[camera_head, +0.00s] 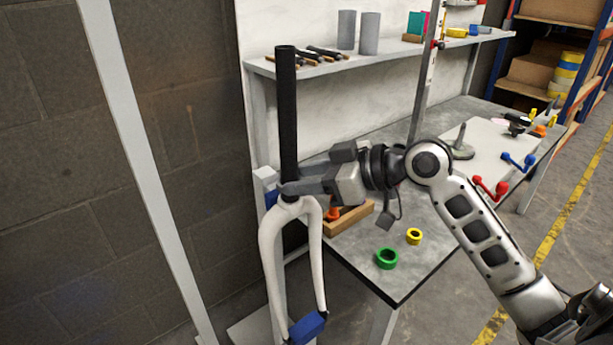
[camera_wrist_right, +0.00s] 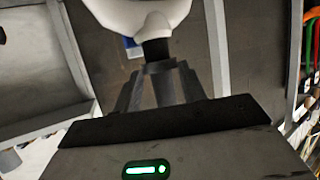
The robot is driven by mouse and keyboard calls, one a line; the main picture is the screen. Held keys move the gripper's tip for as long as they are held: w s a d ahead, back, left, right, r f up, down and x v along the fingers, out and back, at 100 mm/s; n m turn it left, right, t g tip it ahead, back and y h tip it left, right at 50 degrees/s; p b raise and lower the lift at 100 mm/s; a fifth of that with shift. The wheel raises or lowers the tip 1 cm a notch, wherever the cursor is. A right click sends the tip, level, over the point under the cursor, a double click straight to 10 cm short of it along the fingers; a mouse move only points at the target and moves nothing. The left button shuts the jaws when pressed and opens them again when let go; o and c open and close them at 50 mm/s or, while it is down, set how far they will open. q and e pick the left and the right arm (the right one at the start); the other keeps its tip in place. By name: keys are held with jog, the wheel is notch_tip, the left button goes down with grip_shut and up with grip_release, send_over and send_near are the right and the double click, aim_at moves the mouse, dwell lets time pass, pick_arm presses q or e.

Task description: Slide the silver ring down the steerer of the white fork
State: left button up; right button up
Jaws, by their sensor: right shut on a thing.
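The white fork (camera_head: 270,245) stands upright at the left of the head view, its two legs pointing down. Its black steerer (camera_head: 286,110) rises from the crown, with the upper length bare. My right gripper (camera_head: 288,188) comes in from the right and is shut at the foot of the steerer, just above the crown. In the right wrist view the white crown (camera_wrist_right: 140,10) is at the top, with a short dark stretch of steerer between it and the fingers. The silver ring is mostly hidden by the fingers; a grey band (camera_wrist_right: 160,67) between them appears to be it. My left gripper is out of view.
A grey workbench (camera_head: 350,262) is right of the fork, carrying a green ring (camera_head: 387,259), a yellow ring (camera_head: 414,236) and a wooden block (camera_head: 350,219). A shelf (camera_head: 400,50) with grey cylinders is behind. A pale post (camera_head: 140,160) stands left of the fork. Blue clamps (camera_head: 308,327) touch the fork legs.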

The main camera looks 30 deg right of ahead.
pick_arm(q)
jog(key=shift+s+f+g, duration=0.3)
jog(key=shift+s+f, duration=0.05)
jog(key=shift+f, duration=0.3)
pick_arm(e)
jog(key=shift+f, duration=0.4)
jog(key=o, duration=1)
jog(key=shift+o, duration=0.2)
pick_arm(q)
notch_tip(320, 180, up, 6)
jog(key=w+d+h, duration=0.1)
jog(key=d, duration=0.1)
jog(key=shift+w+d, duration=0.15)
pick_arm(e)
jog(key=v, duration=1.6)
jog(key=shift+r, duration=0.15)
pick_arm(q)
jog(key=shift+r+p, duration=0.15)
jog(key=shift+p, duration=0.15)
